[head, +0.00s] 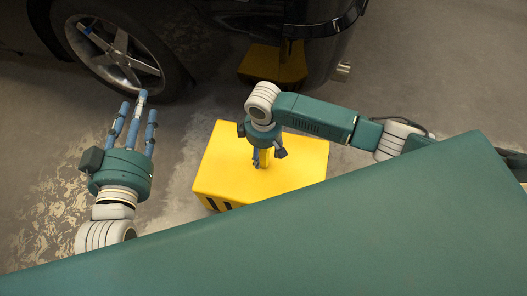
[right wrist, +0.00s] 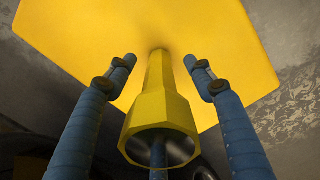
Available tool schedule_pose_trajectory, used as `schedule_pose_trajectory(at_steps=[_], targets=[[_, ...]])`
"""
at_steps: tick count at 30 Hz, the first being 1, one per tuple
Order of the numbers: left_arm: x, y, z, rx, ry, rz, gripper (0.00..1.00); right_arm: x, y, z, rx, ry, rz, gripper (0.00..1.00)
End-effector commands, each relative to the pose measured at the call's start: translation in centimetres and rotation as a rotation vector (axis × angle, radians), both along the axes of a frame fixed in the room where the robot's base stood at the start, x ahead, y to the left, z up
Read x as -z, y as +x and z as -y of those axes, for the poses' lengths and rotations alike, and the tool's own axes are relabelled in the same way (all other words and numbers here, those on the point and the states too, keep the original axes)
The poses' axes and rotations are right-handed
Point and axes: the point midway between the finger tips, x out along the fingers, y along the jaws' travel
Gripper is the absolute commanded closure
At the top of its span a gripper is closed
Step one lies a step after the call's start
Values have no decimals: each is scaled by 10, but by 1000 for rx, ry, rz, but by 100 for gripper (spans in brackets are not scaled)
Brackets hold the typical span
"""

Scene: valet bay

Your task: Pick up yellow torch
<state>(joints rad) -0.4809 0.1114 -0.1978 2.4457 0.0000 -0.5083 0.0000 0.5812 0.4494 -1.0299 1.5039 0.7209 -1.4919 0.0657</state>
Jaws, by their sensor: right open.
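The yellow torch (right wrist: 160,105) shows in the right wrist view, its wide hollow-looking head toward the camera and its narrow body reaching toward the top of a yellow block (right wrist: 215,50). My right gripper (right wrist: 160,75) is open, with one blue finger on each side of the torch and a third partly hidden behind its head. Gaps show between the side fingers and the torch. In the head view my right gripper (head: 262,160) points down over the yellow block (head: 220,175), and hides most of the torch. My left gripper (head: 138,112) is open and empty, fingers pointing up.
A dark car with a spoked wheel (head: 105,50) stands at the back. Another yellow block (head: 275,65) sits by the car's end. A large green surface (head: 330,240) fills the front. Bare concrete floor lies left of the yellow block.

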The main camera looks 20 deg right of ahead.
Motion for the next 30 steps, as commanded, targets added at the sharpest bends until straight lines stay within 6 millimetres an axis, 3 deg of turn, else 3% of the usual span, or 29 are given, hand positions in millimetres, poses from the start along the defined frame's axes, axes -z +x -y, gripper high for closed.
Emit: schedule_pose_trajectory(at_steps=[10,18,30], targets=[[-8,1,2,2,-9,34,60,3,0,0,0,0,0,47],[-8,1,1,2,-9,33,60,3,0,0,0,0,0,99],[-7,1,1,2,-7,25,60,0,1,0,0,1,1,99]])
